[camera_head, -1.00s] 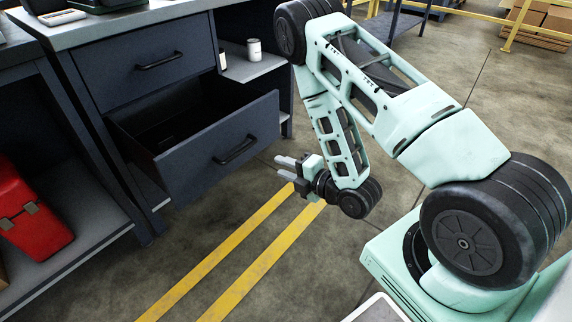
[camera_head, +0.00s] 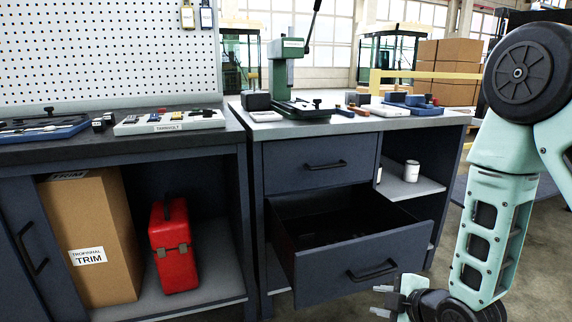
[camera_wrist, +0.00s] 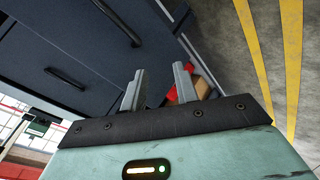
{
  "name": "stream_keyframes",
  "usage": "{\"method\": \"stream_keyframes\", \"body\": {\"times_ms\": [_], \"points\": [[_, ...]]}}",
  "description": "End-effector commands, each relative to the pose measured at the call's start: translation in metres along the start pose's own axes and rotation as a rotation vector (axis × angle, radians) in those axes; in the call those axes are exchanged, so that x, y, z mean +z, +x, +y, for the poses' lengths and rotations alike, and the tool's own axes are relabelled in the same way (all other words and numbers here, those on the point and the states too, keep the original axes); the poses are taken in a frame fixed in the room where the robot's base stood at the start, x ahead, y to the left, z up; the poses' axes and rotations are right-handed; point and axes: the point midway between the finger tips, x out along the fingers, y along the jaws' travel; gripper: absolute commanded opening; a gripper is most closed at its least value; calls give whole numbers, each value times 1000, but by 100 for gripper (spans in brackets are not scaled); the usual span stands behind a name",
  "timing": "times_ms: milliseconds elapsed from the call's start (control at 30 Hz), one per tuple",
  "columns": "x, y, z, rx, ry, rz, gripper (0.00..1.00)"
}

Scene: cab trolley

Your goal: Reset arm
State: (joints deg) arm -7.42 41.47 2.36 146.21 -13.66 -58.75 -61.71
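My gripper (camera_head: 384,301) is at the lower right of the head view, just right of the open drawer's front and apart from it. In the wrist view my gripper (camera_wrist: 160,88) has its two fingers spread with a gap between them and nothing held. The lower drawer (camera_head: 362,262) of the workbench is pulled out, and the part of its inside that shows looks empty. My arm is folded at the right side of the head view.
The upper drawer (camera_head: 318,166) is shut. A red toolbox (camera_head: 172,248) and a cardboard box (camera_head: 100,235) stand on the left bench's shelf. A white can (camera_head: 411,171) is on the side shelf. A green press (camera_head: 287,72) stands on the benchtop. Floor shows at the right.

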Motion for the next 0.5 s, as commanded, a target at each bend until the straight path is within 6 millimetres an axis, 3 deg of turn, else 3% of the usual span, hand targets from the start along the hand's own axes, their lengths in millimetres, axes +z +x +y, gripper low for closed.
{"method": "stream_keyframes", "body": {"times_ms": [33,267,500], "points": [[-17,-6,1,-45,51,-11,30],[-72,-52,-19,-273,322,-158,30],[-116,-132,-51,-453,557,-386,30]]}}
